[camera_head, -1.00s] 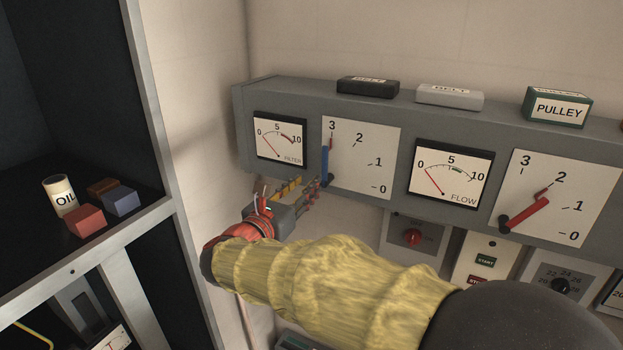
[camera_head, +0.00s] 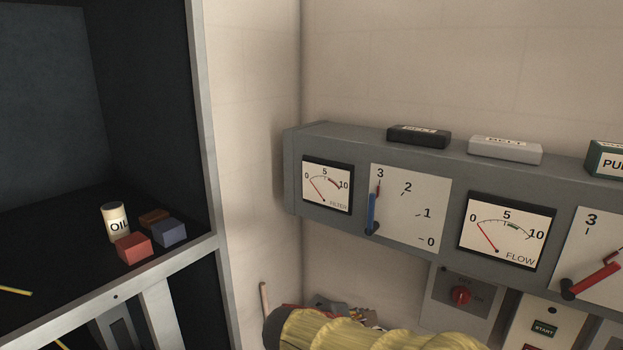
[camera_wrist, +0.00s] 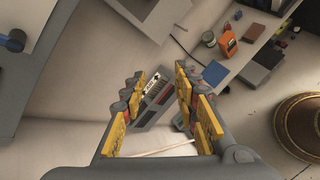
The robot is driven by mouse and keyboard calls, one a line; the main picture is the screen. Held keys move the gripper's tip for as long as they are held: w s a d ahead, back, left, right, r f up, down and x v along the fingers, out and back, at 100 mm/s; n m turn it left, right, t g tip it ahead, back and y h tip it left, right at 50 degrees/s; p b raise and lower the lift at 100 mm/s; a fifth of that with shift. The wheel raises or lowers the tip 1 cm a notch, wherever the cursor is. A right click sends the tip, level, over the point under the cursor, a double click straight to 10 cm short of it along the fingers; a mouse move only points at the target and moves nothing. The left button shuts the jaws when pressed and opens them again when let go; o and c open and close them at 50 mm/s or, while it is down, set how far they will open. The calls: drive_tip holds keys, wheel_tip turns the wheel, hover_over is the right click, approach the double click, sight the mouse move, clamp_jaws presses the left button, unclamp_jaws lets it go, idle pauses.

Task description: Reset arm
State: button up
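My arm in its yellow sleeve shows at the bottom of the head view, below the gauge panel (camera_head: 400,241). My gripper is mostly hidden there behind the sleeve. In the wrist view my gripper (camera_wrist: 162,100) has its two yellow-padded fingers spread apart, with nothing held between them. A grey device (camera_wrist: 152,100) shows beyond the fingers, apart from them. The blue lever (camera_head: 372,212) on the panel points up near 3. The red lever (camera_head: 595,280) slants up to the right.
A dark shelf at left holds an oil can (camera_head: 115,222), a red block (camera_head: 133,248), a blue block (camera_head: 169,233) and a brown block (camera_head: 155,216). Belt boxes (camera_head: 505,149) stand on the panel. A red knob (camera_head: 460,296) sits below. The wall space above is clear.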

drive_tip(key=s+d+f+m+g+y+b, duration=0.1)
drive_tip(key=s+d+f+m+y+b, duration=0.2)
drive_tip(key=s+f+m+b, duration=0.6)
drive_tip(key=s+d+f+m+y+b, duration=0.3)
drive_tip(key=s+f+m+b, duration=0.6)
drive_tip(key=s, duration=0.5)
drive_tip(key=shift+f+g+y+b, duration=0.35)
drive_tip(key=shift+g+y+b, duration=0.05)
drive_tip(key=shift+y, duration=0.5)
drive_tip(key=shift+d, duration=0.1)
idle(0.4)
